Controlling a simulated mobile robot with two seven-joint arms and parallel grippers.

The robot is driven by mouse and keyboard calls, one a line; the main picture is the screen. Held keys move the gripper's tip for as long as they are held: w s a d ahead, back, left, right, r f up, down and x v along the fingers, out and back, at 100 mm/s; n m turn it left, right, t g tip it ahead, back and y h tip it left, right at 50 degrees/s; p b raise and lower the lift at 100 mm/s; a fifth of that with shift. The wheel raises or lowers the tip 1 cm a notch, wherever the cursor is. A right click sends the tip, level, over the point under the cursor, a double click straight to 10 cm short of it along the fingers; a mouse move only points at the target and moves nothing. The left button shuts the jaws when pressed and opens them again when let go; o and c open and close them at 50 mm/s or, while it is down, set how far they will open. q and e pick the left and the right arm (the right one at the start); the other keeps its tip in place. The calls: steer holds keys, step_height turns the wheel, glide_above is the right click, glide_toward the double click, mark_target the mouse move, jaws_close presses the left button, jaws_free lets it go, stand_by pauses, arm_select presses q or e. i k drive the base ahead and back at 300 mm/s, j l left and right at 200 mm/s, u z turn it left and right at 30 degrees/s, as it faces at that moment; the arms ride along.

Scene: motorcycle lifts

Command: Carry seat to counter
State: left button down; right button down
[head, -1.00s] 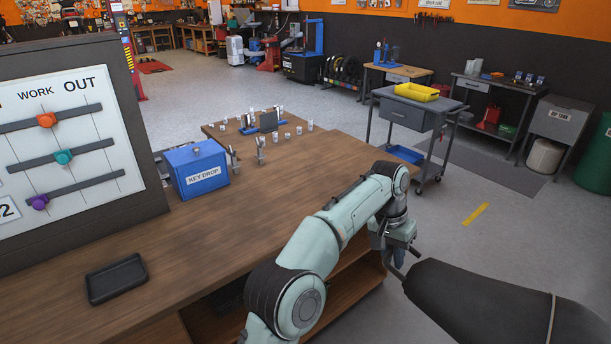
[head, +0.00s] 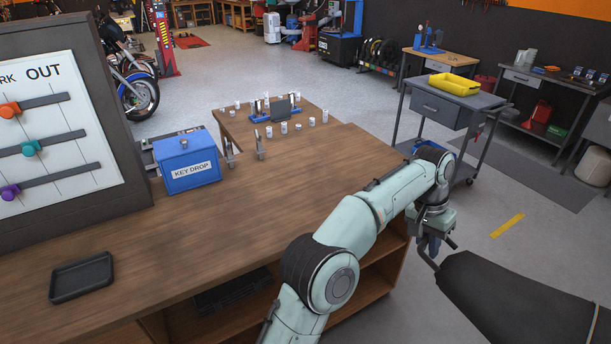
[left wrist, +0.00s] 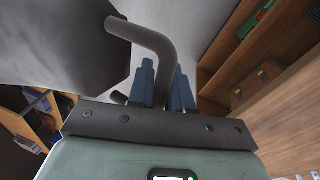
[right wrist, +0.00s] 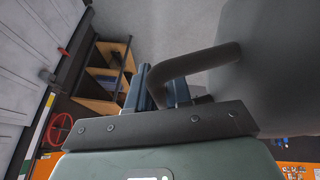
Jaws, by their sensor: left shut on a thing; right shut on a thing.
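The black padded seat (head: 520,298) hangs in the air at the lower right of the head view, to the right of the wooden counter (head: 290,215) and apart from it. My left gripper (head: 434,248) is shut on a bent dark handle at the seat's end. In the left wrist view, the blue fingers (left wrist: 162,88) close around this handle (left wrist: 150,40), with the seat (left wrist: 60,45) to the left. In the right wrist view, my right gripper (right wrist: 160,90) is shut on another handle (right wrist: 195,62) of the seat (right wrist: 275,75). The head view does not show my right gripper.
The counter top carries a blue key drop box (head: 188,160), a black tray (head: 82,277) and a board (head: 60,130) at left. Its front right part is clear. Open floor lies between.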

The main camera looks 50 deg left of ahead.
mark_target(281, 202)
steer(key=i, duration=0.75)
steer(key=i+u, duration=0.15)
steer(key=u, duration=2.4)
